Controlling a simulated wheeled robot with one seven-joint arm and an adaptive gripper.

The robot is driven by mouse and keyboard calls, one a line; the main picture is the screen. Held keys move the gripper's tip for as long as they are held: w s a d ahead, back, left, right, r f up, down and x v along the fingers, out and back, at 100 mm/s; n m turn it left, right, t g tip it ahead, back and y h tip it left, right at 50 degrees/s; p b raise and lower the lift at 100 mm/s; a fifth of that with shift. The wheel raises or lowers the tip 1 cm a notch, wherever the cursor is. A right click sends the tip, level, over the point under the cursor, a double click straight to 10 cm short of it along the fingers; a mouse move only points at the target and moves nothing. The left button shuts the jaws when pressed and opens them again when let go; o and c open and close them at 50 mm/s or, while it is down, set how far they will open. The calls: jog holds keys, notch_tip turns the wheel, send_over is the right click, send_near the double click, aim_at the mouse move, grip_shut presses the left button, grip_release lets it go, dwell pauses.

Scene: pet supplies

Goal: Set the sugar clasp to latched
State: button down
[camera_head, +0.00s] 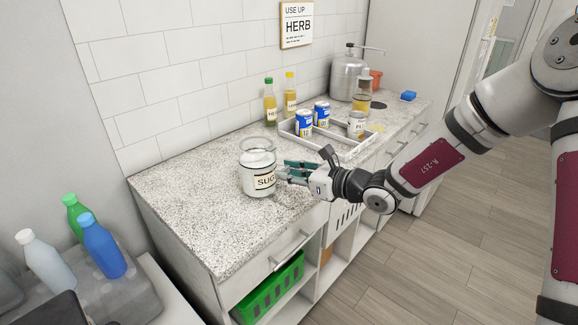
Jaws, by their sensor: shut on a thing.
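The sugar jar (256,184), a pale jar with a cream label reading "SUG", stands upright near the front edge of the speckled counter. Its clear glass top (257,146) shows at the upper end; I cannot tell whether it sits fully closed. My gripper (281,173), with teal fingers, reaches in from the right at the jar's right side, near the label. It is shut on the sugar clasp there. The clasp is small and mostly hidden by the fingers, so its position is unclear.
A grey divided tray (345,152) with blue cans (304,123) and a small jar stands behind my gripper. Two bottles (270,101) stand by the wall. A metal dispenser (347,76) is farther back. The counter left of the jar (190,190) is clear.

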aim_at(276, 168)
jog(key=h+p, duration=0.1)
jog(key=p, duration=0.1)
jog(key=r+g+h+p, duration=0.1)
jog(key=p, duration=0.1)
jog(key=r+g+h+p, duration=0.1)
jog(key=shift+w+a+r+h+p, duration=0.1)
jog(key=shift+a+h+p, duration=0.2)
jog(key=shift+p, duration=0.1)
jog(key=shift+w+a+r+g+h+p, duration=0.2)
jog(key=shift+r+g+h+p, duration=0.1)
jog(key=shift+g+h+p, duration=0.45)
jog(key=shift+w+a+r+g+h+p, duration=0.15)
jog(key=shift+g+h, duration=0.1)
jog(key=shift+h, duration=0.2)
jog(key=shift+w+a+r+g+h+p, duration=0.1)
jog(key=shift+g+h+p, duration=0.1)
jog(key=shift+h, duration=0.2)
jog(key=c, duration=1.3)
grip_release()
jog(key=shift+r, duration=0.1)
jog(key=v, duration=1.2)
jog(key=shift+a, duration=0.15)
